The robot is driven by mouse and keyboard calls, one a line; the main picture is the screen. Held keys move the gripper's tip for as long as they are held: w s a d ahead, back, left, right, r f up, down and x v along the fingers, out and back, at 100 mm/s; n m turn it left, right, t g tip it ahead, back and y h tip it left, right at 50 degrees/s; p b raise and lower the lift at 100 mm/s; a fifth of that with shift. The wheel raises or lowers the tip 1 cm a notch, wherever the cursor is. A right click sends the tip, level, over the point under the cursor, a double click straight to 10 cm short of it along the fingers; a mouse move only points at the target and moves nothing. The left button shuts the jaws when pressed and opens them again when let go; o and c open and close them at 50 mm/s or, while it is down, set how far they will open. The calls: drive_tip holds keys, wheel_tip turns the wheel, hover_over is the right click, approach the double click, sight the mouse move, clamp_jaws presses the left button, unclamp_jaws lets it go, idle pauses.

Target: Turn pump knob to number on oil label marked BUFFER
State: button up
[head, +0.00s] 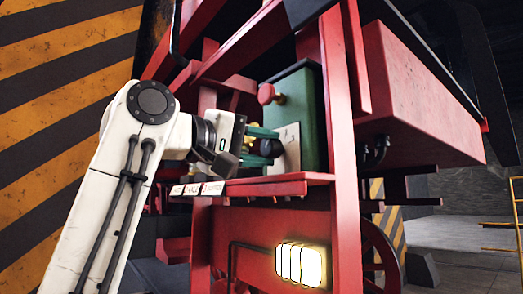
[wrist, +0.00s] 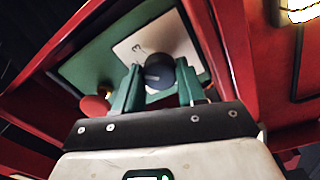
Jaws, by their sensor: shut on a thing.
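The pump is a green box (head: 307,112) on a red shelf inside the red frame. Its white plate (head: 291,140) carries a dark round knob (wrist: 160,74), with a curled dark mark showing beside the knob in the wrist view. My gripper (head: 267,146) has its green fingers on either side of the knob and is shut on it; the fingers also show in the wrist view (wrist: 160,88). White labels (head: 197,189) line the shelf's front edge, their writing too small to read surely. The knob's pointer direction cannot be told.
A red round knob (head: 267,94) sticks out of the green box close to my gripper; it also shows in the wrist view (wrist: 95,107). A red upright post (head: 340,150) stands to the right. A lit lamp (head: 300,264) is below the shelf.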

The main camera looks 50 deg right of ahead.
drive_tip(key=m, duration=0.3)
drive_tip(key=shift+f+m, duration=0.15)
drive_tip(key=shift+m, duration=0.15)
idle(0.3)
drive_tip(key=o, duration=1.1)
drive_tip(key=shift+c, duration=0.2)
drive_tip(key=shift+a, duration=0.1)
drive_tip(key=v, duration=1)
drive_tip(key=shift+w+a+b, duration=0.2)
drive_tip(key=shift+a+b, duration=0.1)
drive_tip(key=shift+b, duration=0.05)
drive_tip(key=shift+a, duration=0.1)
